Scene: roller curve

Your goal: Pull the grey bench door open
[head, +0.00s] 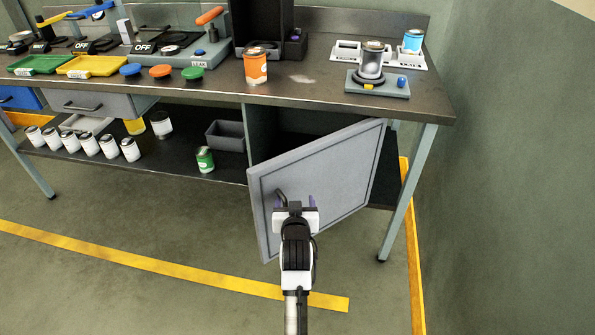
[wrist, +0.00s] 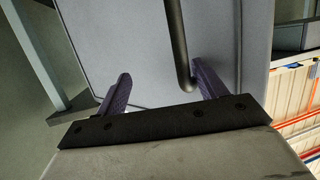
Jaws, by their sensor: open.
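The grey bench door (head: 325,185) stands partly open, swung out from the bench's lower right compartment, with its right edge near the bench's right leg. Its dark bar handle (head: 281,196) is near the door's left edge. My gripper (head: 297,200) is at the door's outer face beside the handle, jaws apart. In the wrist view, the handle (wrist: 178,45) reaches down between the two purple fingers of my gripper (wrist: 162,84), close to the right finger. I cannot tell whether it touches that finger.
The bench top (head: 310,90) holds an orange can (head: 255,68) and a grey fixture (head: 378,83). White cans and a green can (head: 205,160) stand on the lower shelf. A bench leg (head: 408,195) and the wall (head: 510,170) are at right. Floor in front is clear.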

